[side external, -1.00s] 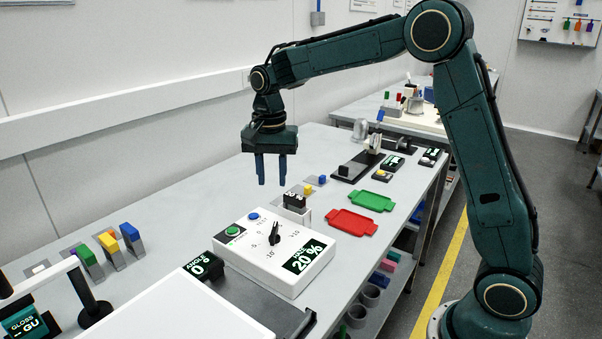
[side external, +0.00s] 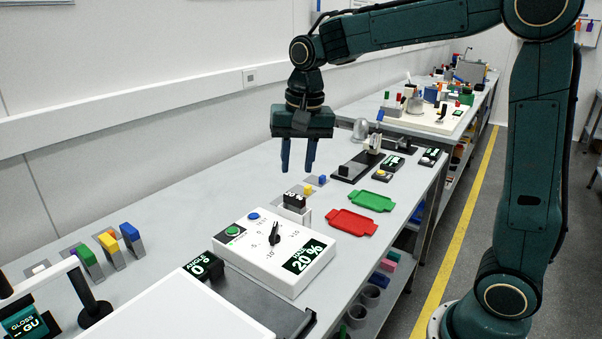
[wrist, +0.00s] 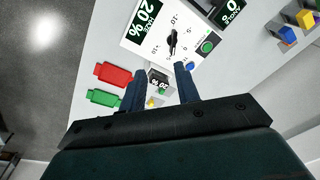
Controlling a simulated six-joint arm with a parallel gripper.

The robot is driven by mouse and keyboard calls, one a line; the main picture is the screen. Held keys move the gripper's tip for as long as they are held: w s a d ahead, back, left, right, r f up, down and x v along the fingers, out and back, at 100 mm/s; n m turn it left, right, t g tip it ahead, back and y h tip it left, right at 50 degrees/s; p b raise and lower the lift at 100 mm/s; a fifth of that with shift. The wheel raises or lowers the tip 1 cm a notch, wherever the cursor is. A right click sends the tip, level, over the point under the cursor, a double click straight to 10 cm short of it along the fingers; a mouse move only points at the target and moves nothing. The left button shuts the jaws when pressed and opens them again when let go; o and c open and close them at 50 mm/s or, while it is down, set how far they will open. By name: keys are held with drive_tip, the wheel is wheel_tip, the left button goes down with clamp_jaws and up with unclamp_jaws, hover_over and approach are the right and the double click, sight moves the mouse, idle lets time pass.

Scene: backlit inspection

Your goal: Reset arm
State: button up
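My gripper (side external: 298,154) hangs above the bench, fingers pointing down. Its two blue fingers are apart with nothing between them; in the wrist view the fingertips (wrist: 158,74) also stand apart. Below it in the side view is a white control box (side external: 275,250) with a black pointer knob (side external: 274,233), a green button (side external: 233,230), a blue button (side external: 253,216) and a display reading 20 %. A small stand with a black display (side external: 294,200) stands just behind the box. The gripper touches none of these.
A red tray (side external: 352,223) and a green tray (side external: 370,201) lie on the bench right of the box. Coloured blocks in grey holders (side external: 108,246) stand at the left. A white panel (side external: 180,308) fills the front. The air around the gripper is clear.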

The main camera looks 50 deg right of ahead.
drive_tip(key=s+a+n+t, duration=0.1)
drive_tip(key=s+n+t, duration=0.3)
drive_tip(key=s, duration=1.7)
drive_tip(key=n, duration=0.4)
drive_tip(key=shift+s+n, duration=0.35)
drive_tip(key=shift+n, duration=0.05)
